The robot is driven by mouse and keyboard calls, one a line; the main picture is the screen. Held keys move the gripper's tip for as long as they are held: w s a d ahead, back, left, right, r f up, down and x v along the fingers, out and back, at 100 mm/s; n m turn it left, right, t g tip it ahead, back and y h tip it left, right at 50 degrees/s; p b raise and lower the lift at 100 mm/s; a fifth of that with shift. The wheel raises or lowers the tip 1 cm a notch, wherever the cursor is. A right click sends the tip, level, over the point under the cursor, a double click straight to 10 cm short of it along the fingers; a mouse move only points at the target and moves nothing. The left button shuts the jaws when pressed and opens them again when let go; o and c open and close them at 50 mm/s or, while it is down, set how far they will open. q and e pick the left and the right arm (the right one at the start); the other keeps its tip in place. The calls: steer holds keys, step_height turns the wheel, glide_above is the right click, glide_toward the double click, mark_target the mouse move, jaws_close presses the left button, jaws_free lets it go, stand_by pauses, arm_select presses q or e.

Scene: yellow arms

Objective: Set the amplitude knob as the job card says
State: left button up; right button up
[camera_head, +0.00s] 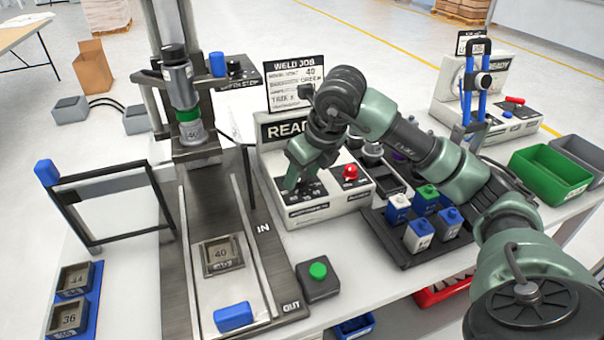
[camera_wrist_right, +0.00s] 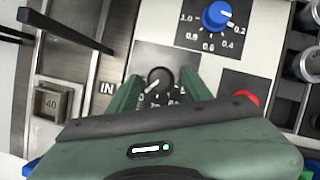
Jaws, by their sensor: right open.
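The job card (camera_head: 295,82) stands behind the white control box (camera_head: 325,212); it reads WELD JOB with a 40, its smaller lines are hard to read, and my arm covers part of it. In the right wrist view a black knob (camera_wrist_right: 159,79) sits on a dark dial plate with numbers; its name is not legible and its setting is unclear. A blue knob (camera_wrist_right: 216,15) has a scale from 0.2 to 1.0. My right gripper (camera_head: 298,176) is open over the box, its green fingers on either side of the black knob, with contact unclear. My left gripper is not in view.
A red button (camera_head: 350,172) is beside the gripper. A press with a 40 horn (camera_head: 191,131) stands left, over a 40 block (camera_head: 221,254). A green button box (camera_head: 318,280) is in front. A tray of blue, white and green blocks (camera_head: 408,262) lies right.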

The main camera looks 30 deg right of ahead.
steer(key=shift+w+f, duration=0.1)
steer(key=shift+f, duration=0.15)
steer(key=shift+c, duration=0.3)
jaws_close()
